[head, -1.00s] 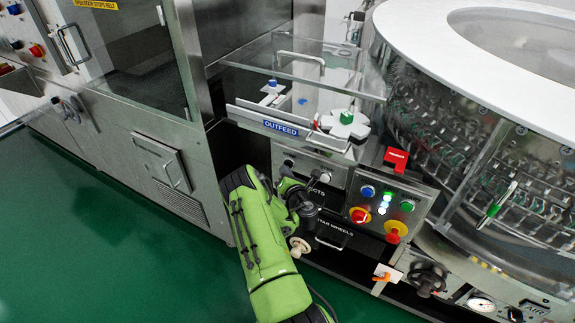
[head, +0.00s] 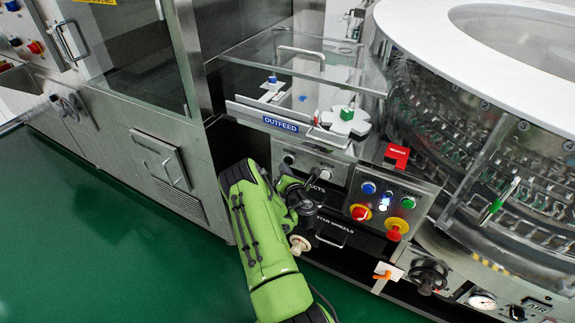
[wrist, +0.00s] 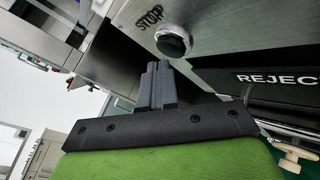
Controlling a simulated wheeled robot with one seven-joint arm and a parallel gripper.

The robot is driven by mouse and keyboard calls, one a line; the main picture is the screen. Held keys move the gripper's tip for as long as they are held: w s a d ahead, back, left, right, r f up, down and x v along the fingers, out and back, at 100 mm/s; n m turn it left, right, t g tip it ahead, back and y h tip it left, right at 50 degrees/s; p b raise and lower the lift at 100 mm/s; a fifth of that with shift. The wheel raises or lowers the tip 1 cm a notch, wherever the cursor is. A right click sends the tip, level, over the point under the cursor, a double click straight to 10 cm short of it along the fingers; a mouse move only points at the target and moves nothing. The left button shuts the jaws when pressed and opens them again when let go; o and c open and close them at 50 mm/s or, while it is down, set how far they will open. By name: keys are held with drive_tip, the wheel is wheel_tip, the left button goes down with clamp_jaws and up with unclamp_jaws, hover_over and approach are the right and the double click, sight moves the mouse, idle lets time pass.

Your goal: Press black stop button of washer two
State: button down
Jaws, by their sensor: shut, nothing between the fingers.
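The black stop button (wrist: 173,44) is a round knob under the word STOP on a metal panel, at the top centre of the wrist view. My gripper (wrist: 155,66) is shut and empty, with its dark fingertips just below and left of the button in that view. A small gap seems to show between them; I cannot tell the depth. In the head view my gripper (head: 314,178) is at the small START/STOP panel (head: 307,164) under the OUTFEED sign, close to its right-hand knob. My arm partly covers the area below.
Right of it is another panel (head: 391,204) with blue and green buttons and red-yellow emergency knobs. A red block (head: 397,156) sits above it. The black REJECTS plate (wrist: 278,78) lies below the stop button's panel. Green floor (head: 120,250) is open on the left.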

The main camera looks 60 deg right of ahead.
drive_tip(key=shift+a, duration=0.25)
drive_tip(key=shift+s+a+b, duration=0.15)
drive_tip(key=shift+a+b, duration=1.1)
drive_tip(key=shift+b, duration=0.8)
drive_tip(key=shift+s+a+b, duration=0.1)
drive_tip(key=shift+a+b, duration=1.15)
drive_tip(key=shift+b, duration=0.8)
